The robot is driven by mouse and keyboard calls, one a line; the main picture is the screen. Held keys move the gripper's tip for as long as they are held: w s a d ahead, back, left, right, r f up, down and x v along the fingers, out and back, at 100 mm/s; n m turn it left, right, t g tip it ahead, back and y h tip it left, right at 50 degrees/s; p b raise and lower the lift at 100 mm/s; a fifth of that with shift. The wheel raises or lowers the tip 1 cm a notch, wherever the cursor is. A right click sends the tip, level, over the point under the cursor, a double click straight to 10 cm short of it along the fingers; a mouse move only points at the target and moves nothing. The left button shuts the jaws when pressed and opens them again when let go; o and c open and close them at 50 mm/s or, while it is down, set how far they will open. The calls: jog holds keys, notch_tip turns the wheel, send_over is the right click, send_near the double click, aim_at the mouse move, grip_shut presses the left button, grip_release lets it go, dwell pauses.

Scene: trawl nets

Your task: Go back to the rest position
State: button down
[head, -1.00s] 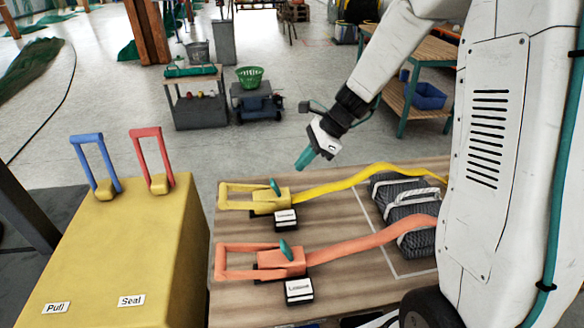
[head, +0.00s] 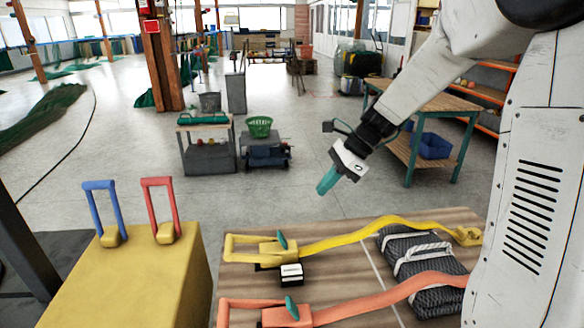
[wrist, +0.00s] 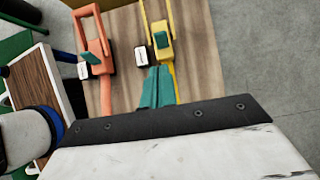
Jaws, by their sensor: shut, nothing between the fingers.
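My gripper (head: 327,181) has teal fingers and is shut and empty. In the head view it hangs in the air above and beyond the far edge of the wooden table (head: 345,268), pointing down and left. In the wrist view the closed fingers (wrist: 157,88) point over the table, with the yellow and orange ratchet straps beyond them. The yellow ratchet strap (head: 345,236) and the orange ratchet strap (head: 385,297) lie on the table. My gripper appears apart from both.
A yellow box (head: 125,275) with a blue lever (head: 104,208) and a red lever (head: 160,205) stands at the left. A dark net bundle (head: 422,262) lies on the table's right. A workbench (head: 425,105) and a cart with a green basket (head: 260,127) stand behind. Open floor lies between.

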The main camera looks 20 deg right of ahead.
jog(key=s+r+n+h, duration=0.3)
jog(key=s+n, duration=0.7)
jog(key=s, duration=0.4)
jog(key=s+a+r+n+h, duration=0.1)
jog(key=s+r+n+h, duration=0.2)
jog(key=s+n, duration=0.7)
jog(key=s+h, duration=0.1)
jog(key=s, duration=0.3)
jog(key=shift+s+r, duration=0.25)
